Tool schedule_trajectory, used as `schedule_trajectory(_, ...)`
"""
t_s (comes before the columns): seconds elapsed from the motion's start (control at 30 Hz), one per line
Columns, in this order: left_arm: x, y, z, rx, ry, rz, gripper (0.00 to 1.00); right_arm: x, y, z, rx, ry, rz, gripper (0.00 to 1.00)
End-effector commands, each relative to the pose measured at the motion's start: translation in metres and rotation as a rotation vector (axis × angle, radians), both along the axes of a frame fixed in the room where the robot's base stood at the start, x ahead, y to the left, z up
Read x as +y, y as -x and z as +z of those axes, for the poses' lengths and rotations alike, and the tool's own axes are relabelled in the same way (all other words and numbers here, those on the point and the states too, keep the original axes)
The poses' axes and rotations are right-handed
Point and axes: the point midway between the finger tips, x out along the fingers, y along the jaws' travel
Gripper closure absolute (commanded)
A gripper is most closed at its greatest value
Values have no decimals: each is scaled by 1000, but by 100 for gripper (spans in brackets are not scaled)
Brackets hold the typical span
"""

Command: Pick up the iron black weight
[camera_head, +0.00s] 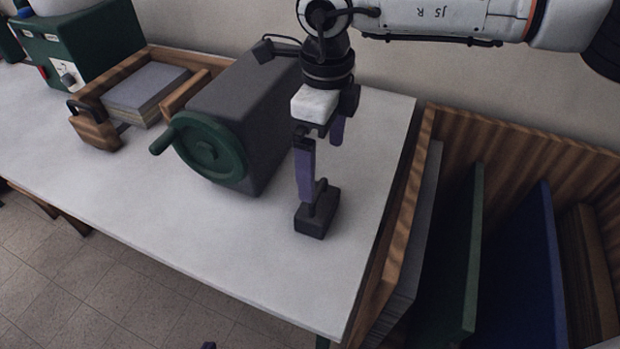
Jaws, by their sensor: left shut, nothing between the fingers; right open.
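The iron black weight (316,221) is a dark block with an upright post and knob on top. It stands upright on the white table near its right end. My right gripper (321,172) points down at it from above with its two purple fingers apart. The nearer finger's tip is beside the weight's post and overlaps it in the picture; I cannot tell whether they touch. The farther finger is higher in the picture, behind the post. Only a small dark tip of my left gripper (208,345) shows at the bottom edge, away from the table, shut and empty.
A grey machine (245,110) with a green handwheel (208,148) stands close left of the weight. Farther left are a wooden tray (184,95) of paper, a wooden block (93,127) and a green box (80,42). A wooden bin (398,235) of boards borders the table's right.

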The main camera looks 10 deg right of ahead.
Motion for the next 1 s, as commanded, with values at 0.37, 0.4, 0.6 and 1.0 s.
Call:
schedule_trajectory(0.37, 0, 18, -5, 36, 1, 1, 100, 2, 2, -46, 2, 0, 2, 0)
schedule_trajectory(0.4, 0, 18, -5, 35, 1, 1, 100, 2, 2, -48, 3, 1, 2, 0)
schedule_trajectory(0.6, 0, 16, 4, 32, 1, 1, 100, 9, 7, -75, 5, 0, 4, 0)
schedule_trajectory(1.0, 0, 8, 9, 16, 1, 0, 100, 9, 6, -98, 1, -1, 1, 0)
